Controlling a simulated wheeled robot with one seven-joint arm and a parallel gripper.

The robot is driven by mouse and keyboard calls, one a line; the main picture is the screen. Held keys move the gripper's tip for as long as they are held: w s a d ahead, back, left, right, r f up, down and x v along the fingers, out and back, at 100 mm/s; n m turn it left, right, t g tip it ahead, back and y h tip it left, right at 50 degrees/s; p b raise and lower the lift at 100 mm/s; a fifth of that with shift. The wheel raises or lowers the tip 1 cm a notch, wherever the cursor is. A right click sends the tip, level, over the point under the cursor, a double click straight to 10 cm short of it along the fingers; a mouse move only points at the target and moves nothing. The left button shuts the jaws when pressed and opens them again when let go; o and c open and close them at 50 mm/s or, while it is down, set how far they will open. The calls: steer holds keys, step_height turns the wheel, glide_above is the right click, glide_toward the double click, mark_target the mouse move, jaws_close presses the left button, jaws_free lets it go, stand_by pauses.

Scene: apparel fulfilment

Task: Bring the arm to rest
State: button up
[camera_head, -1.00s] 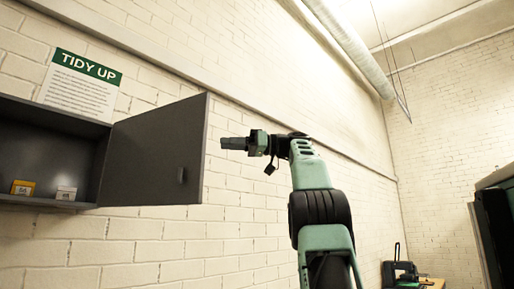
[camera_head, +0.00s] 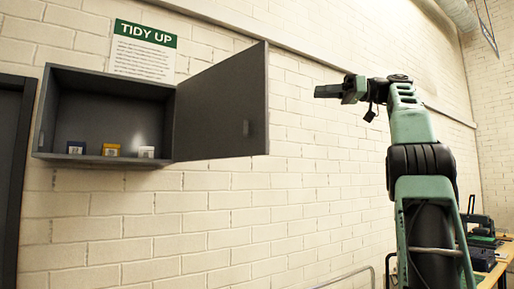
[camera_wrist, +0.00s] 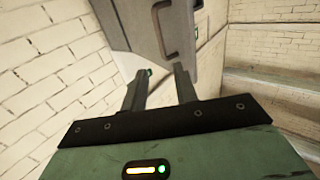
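My raised arm stands at the right of the head view, bent at the top, with my gripper (camera_head: 328,91) pointing left. In the wrist view my gripper (camera_wrist: 160,82) has its two fingers apart, with nothing between them. The dark grey wall cabinet (camera_head: 108,76) is at the left, its door (camera_head: 222,105) swung open to the right. In the picture my gripper is right of the door's edge, with wall showing between them. The wrist view shows a grey panel (camera_wrist: 140,30) with a dark handle beyond the fingers; it looks like the door.
A "TIDY UP" sign (camera_head: 143,50) hangs above. A table (camera_head: 492,274) with dark equipment is at the lower right. The wall between is bare.

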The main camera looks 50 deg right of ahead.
steer(key=w+a+f+m+g+h, duration=0.15)
steer(key=w+f+m+h, duration=0.25)
steer(key=w+f+m, duration=0.95)
steer(key=w+a+f+g+h, duration=0.1)
steer(key=w+a+f+g, duration=0.2)
steer(key=f, duration=0.5)
steer(key=w+a+f, duration=0.4)
steer(key=a+f, duration=0.1)
steer(key=f, duration=0.2)
steer(key=w+a+f+g+h, duration=0.1)
steer(key=w+a+f+g, duration=0.2)
steer(key=f, duration=0.5)
steer(key=s+a+f+n+g+h, duration=0.1)
steer(key=s+a+f, duration=0.2)
steer(key=a+f, duration=0.3)
steer(key=s+a+f+n+g+h, duration=0.1)
steer(key=s+a+f, duration=0.2)
steer(key=a+f, duration=0.35)
steer(key=s+a+f+n+g+h+b, duration=0.1)
steer(key=s+a+f+n+b, duration=0.5)
steer(key=s+a+f, duration=0.7)
steer(key=s+a+f+n+g+h+b, duration=0.1)
steer(key=s+a+f+n+g+b, duration=0.3)
steer(key=s+a+f+b, duration=0.5)
steer(key=s+a+f+n, duration=0.2)
steer(key=s+a+f, duration=0.1)
steer(key=s+f, duration=0.2)
steer(key=shift+s+a+f, duration=0.3)
steer(key=shift+s+a, duration=0.05)
steer(key=shift+s, duration=0.85)
